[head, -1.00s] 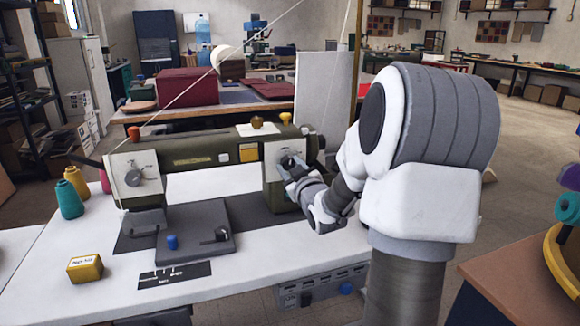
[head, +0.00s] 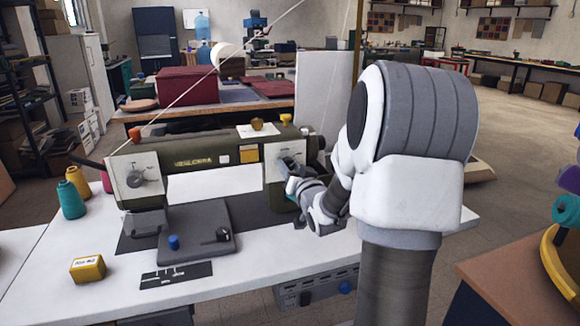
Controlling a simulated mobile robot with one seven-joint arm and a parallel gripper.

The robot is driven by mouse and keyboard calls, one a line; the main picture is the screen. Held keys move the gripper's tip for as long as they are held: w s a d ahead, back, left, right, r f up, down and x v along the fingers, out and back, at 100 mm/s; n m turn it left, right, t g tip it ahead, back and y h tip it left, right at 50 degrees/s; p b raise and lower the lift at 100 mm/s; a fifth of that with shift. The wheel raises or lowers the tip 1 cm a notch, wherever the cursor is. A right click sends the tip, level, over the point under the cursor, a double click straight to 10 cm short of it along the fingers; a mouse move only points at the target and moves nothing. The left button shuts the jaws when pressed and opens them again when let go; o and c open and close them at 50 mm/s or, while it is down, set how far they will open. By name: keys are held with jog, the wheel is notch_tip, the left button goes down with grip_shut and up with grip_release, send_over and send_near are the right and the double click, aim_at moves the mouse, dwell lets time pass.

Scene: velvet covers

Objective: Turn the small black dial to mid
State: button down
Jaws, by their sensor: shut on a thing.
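The olive-green sewing machine (head: 200,150) stands on the white table. A white plate (head: 271,170) is on the right end of its front face, where the small black dial sits. My gripper (head: 288,167) reaches in from the right and is shut at this plate, on the small black dial. Its fingers and wrist hide most or all of the dial, so I cannot tell where its pointer stands.
A grey dial (head: 134,178) sits on the left white plate. A blue knob (head: 173,242) and a black knob (head: 222,234) are on the grey bed plate. A yellow box (head: 87,269) and thread spools (head: 71,199) stand left.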

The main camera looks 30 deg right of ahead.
jog(key=shift+m, duration=0.3)
jog(key=shift+c, duration=2.1)
grip_release()
jog(key=shift+s+a, duration=0.1)
jog(key=shift+s, duration=0.05)
